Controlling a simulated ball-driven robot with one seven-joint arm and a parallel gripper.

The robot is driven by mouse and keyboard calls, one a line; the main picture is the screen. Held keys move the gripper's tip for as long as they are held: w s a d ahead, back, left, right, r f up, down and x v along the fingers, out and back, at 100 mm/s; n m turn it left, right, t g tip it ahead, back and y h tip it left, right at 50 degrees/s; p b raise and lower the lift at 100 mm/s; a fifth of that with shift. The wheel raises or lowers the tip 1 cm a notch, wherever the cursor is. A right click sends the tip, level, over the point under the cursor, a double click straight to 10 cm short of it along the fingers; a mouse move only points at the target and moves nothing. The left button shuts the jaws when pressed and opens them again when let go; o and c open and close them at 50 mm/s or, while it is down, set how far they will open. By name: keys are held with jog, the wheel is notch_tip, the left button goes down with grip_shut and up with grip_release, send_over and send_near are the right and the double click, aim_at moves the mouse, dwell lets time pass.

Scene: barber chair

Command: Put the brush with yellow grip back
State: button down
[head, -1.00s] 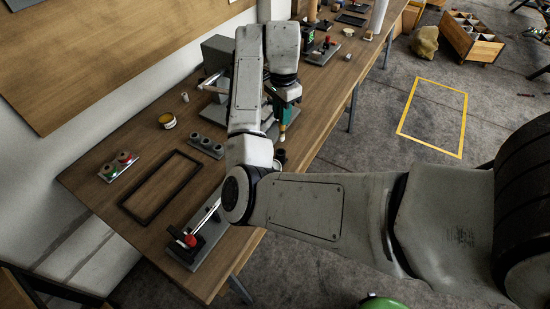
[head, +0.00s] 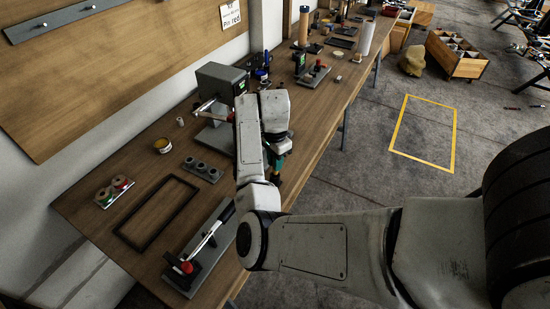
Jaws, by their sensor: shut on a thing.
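My gripper (head: 275,168) is at the end of my arm, past its pale upper link, over the front edge of the workbench (head: 150,150). It points down and shows as a small teal and dark part. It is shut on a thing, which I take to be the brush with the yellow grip. The brush itself is mostly hidden or too small to make out here.
A black rectangular frame (head: 150,232) and a red-knobbed lever tool (head: 182,267) are nearer. The floor to the right has a yellow outline (head: 423,99).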

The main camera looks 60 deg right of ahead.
jog(key=shift+f, duration=0.2)
jog(key=c, duration=1.1)
grip_release()
jog(key=shift+o, duration=0.2)
jog(key=shift+f+b, duration=0.2)
jog(key=shift+b, duration=0.5)
jog(key=r, duration=1.1)
jog(key=shift+s+d+r, duration=0.1)
jog(key=shift+s+d, duration=0.1)
jog(key=shift+d, duration=0.2)
jog(key=s+a+f+n, duration=0.5)
jog(key=a+n, duration=0.2)
jog(key=a, duration=0.2)
jog(key=s+a+f+n, duration=0.5)
jog(key=s+a+n, duration=0.1)
jog(key=a+n, duration=0.2)
jog(key=s+a+f+n+t, duration=0.1)
jog(key=s+a+f+n, duration=0.4)
jog(key=a, duration=0.5)
jog(key=n, duration=0.2)
jog(key=shift+s+f+n, duration=0.3)
jog(key=shift+s, duration=0.1)
